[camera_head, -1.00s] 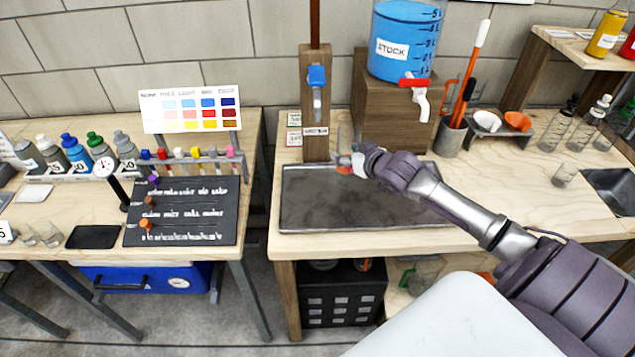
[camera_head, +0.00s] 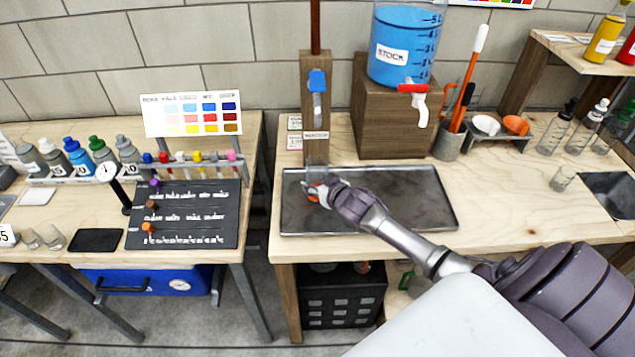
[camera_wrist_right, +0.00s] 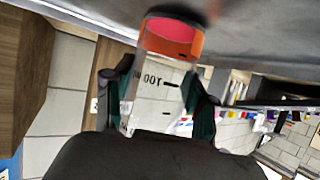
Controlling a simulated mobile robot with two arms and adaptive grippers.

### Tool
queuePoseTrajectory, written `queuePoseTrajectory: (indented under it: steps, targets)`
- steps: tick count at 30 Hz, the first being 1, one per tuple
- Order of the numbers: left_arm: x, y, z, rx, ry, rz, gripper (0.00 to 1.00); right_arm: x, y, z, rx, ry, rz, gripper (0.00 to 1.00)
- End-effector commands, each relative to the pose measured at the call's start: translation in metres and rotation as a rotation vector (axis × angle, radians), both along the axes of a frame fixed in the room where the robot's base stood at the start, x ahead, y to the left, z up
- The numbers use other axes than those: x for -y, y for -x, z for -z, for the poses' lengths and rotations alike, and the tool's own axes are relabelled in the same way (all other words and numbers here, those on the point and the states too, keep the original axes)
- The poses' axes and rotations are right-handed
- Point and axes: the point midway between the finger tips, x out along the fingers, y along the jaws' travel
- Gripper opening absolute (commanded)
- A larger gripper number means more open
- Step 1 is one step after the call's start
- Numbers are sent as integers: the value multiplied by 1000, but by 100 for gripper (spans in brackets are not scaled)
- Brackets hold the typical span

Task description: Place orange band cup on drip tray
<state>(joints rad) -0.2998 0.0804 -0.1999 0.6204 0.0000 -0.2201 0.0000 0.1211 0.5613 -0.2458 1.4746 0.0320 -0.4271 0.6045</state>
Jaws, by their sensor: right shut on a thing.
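The orange band cup is a clear cup with dark measuring marks; its orange band (camera_wrist_right: 172,38) shows in the right wrist view. My right gripper (camera_wrist_right: 160,95) is shut around the clear body of the cup, one finger on each side. In the head view the right gripper (camera_head: 326,192) is over the left part of the drip tray (camera_head: 410,200), and a bit of orange from the cup (camera_head: 313,190) shows at its tip. The tray is a dark, flat, rimmed metal sheet. I cannot tell whether the cup touches it. My left gripper is not in view.
A wooden post (camera_head: 316,130) with a blue-topped tube stands behind the tray's left end. A blue STOCK tank (camera_head: 402,50) with a red-handled tap sits on a wooden block (camera_head: 385,125). The tray's right part is clear. A gap separates the left table (camera_head: 200,260).

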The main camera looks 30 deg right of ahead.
Motion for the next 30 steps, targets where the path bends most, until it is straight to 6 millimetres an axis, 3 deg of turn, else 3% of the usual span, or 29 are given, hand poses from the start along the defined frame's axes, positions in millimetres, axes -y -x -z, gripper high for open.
queuePoseTrajectory:
  steps: [4, 5, 9, 21, 26, 30]
  targets:
    - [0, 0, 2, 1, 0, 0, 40, 0, 0, 3, 0, -1, 0, 19]
    - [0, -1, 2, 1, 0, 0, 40, 0, 0, 3, 0, 0, 0, 58]
    - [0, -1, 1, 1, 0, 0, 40, 0, 0, 2, -1, 0, 0, 81]
    - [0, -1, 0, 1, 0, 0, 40, 0, 2, -1, -1, 0, 0, 81]
    - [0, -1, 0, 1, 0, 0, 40, -2, 20, -9, -1, -1, -1, 81]
    - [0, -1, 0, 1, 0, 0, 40, -4, 45, -21, -2, -1, -1, 81]
